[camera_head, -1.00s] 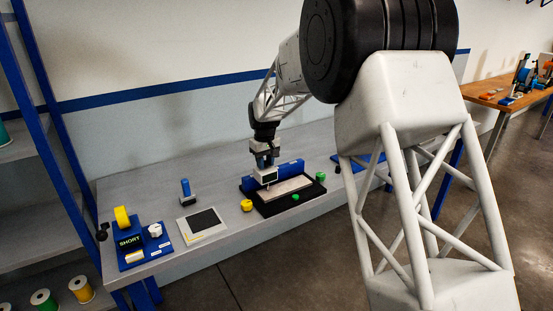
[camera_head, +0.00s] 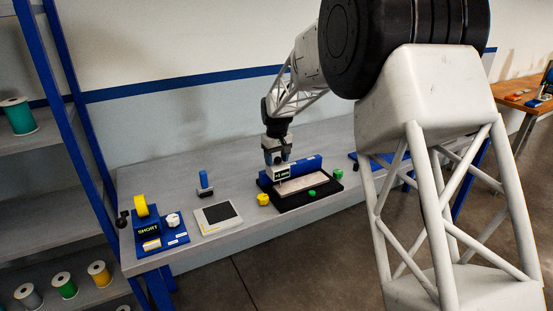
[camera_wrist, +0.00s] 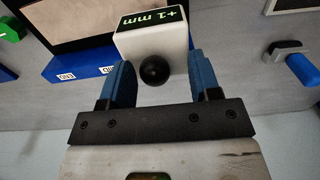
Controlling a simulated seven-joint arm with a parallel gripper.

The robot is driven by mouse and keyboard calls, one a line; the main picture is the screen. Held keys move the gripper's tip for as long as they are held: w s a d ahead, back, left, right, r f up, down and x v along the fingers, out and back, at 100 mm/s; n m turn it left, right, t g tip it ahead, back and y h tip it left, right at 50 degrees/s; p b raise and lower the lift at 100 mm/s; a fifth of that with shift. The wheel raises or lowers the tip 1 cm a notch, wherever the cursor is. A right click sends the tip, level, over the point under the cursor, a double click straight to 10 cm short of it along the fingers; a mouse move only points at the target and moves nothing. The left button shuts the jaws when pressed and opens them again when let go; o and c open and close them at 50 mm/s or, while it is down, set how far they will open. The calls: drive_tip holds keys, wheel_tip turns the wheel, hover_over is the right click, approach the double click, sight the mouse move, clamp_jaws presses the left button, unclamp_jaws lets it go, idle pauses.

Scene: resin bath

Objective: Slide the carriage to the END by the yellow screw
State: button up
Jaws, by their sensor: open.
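The carriage (camera_head: 282,173) is a white block with a dark display. It sits at the blue rail (camera_head: 308,162) of the black-edged bath, near the end by the yellow screw (camera_head: 263,199). In the wrist view the carriage (camera_wrist: 178,42) reads "+1 mm" and has a round black knob (camera_wrist: 153,69). My gripper (camera_head: 277,158) is over the carriage. In the wrist view my gripper (camera_wrist: 160,78) has its blue fingers apart on either side of the knob, with gaps to it. The yellow screw is not seen in the wrist view.
Green screws (camera_head: 336,173) (camera_head: 311,192) stand at the bath's right and front. Left of it are a dark-topped plate (camera_head: 220,213), a blue-handled tool (camera_head: 204,181) and a blue stand marked SHORT (camera_head: 149,232). The bench (camera_head: 236,172) is clear behind them.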

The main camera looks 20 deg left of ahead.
sight(279, 159)
drive_tip(key=shift+r, duration=3.85)
drive_tip(key=shift+s+d+r, duration=0.15)
drive_tip(key=shift+d+r, duration=0.2)
drive_tip(key=shift+d, duration=0.15)
drive_tip(key=s+d+r+m+t, duration=0.15)
drive_tip(key=s+d+r, duration=0.35)
drive_tip(key=s+d, duration=0.8)
drive_tip(key=s+d+r+m, duration=0.3)
drive_tip(key=s+d+r, duration=0.4)
drive_tip(key=d, duration=0.9)
drive_tip(key=s+d+f+m, duration=0.1)
drive_tip(key=s+d, duration=0.4)
drive_tip(key=s, duration=0.5)
drive_tip(key=s+d+f+m, duration=0.2)
drive_tip(key=s+d+f, duration=0.2)
drive_tip(key=s, duration=0.6)
drive_tip(key=s+d+f+m+t, duration=0.1)
drive_tip(key=s+d+f, duration=0.2)
drive_tip(key=s+d, duration=0.3)
drive_tip(key=s, duration=0.4)
drive_tip(key=shift+s+m, duration=0.2)
drive_tip(key=shift+m, duration=0.15)
